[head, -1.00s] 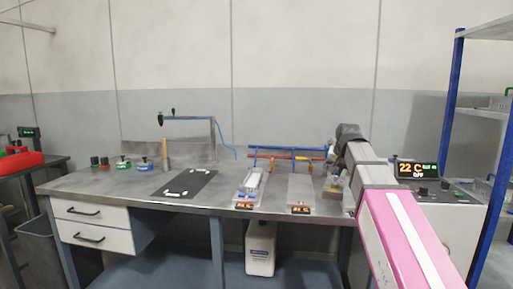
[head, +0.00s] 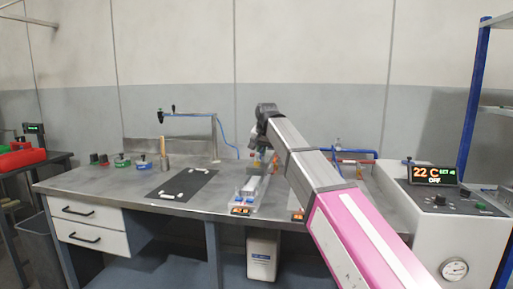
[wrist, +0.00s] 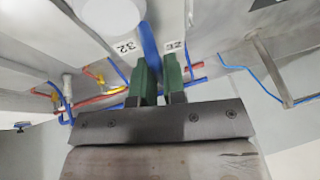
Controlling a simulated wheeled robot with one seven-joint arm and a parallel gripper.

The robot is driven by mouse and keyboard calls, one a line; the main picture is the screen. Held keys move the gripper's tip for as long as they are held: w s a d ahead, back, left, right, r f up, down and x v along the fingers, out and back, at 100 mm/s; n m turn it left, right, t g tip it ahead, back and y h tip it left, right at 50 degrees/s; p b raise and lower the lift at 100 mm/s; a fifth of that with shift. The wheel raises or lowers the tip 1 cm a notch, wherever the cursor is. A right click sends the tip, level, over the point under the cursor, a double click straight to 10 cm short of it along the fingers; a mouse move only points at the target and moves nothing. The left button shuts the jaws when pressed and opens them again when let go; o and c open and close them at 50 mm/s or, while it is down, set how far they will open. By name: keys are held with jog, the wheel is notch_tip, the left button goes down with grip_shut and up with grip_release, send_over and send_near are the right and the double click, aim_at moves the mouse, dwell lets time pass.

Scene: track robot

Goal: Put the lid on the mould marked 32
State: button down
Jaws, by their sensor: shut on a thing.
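My gripper (head: 262,150) is raised over the back of the bench, above and behind the left mould station. In the wrist view its green fingers (wrist: 158,75) are closed on a blue bar (wrist: 150,42), which looks like the lid's handle. White labels reading 32 (wrist: 127,47) show on both sides of the bar; I cannot tell whether they sit on the lid or beneath it. A long pale mould (head: 252,185) lies on the left station; its marking is unreadable in the head view. My arm hides much of the second station.
The bench (head: 110,185) holds a black mat (head: 182,184) with white pieces and several small coloured items at the left. Blue and red pipes (head: 355,153) run along the back. A control box (head: 432,174) reading 22 C stands right.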

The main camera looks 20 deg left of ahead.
jog(key=shift+s+a+f, duration=0.15)
jog(key=shift+a+f, duration=1.75)
jog(key=shift+f, duration=0.2)
jog(key=shift+f, duration=1)
dwell(1.1)
jog(key=c, duration=1.1)
grip_release()
jog(key=shift+s, duration=0.1)
